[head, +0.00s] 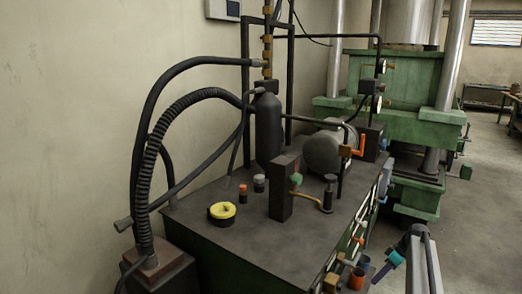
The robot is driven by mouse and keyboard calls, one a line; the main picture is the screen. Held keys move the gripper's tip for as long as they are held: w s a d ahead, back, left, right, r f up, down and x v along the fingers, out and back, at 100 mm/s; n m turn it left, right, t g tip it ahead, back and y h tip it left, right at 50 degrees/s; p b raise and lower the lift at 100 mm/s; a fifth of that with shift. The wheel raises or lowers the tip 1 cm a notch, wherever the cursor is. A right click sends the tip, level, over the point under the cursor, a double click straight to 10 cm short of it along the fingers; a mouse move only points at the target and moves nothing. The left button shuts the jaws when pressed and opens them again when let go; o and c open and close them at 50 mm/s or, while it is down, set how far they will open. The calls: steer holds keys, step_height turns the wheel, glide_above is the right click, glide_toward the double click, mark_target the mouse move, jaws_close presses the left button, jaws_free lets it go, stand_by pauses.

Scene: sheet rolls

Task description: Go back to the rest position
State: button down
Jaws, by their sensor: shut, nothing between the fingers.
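My arm reaches up from the bottom right corner of the head view, as grey links with a dark joint at the top. Its end bends down to the left, past a light blue part. The fingers are too small to make out singly.
The cabinet's dark top (240,236) carries a yellow ring-shaped roll (222,210), small capped fittings, a dark cylinder (268,130) and a motor (322,152). Hoses (148,170) rise at left. A green press (412,120) stands behind. Open floor (480,220) lies right.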

steer(key=s+a+f+m+g+h, duration=0.25)
steer(key=s+a+f+m, duration=0.25)
steer(key=s+a+f, duration=1.55)
steer(key=s+a+f+m+g+h, duration=0.1)
steer(key=s+a, duration=0.2)
steer(key=s, duration=0.6)
steer(key=s+a+f+m+g+h, duration=0.1)
steer(key=s+a+f, duration=0.1)
steer(key=s, duration=0.7)
steer(key=s+a+f+m+g+h, duration=0.1)
steer(key=s+a, duration=0.3)
steer(key=s, duration=0.5)
steer(key=shift+s+a+f+p, duration=0.2)
steer(key=shift+f+p, duration=0.1)
steer(key=shift+f, duration=0.45)
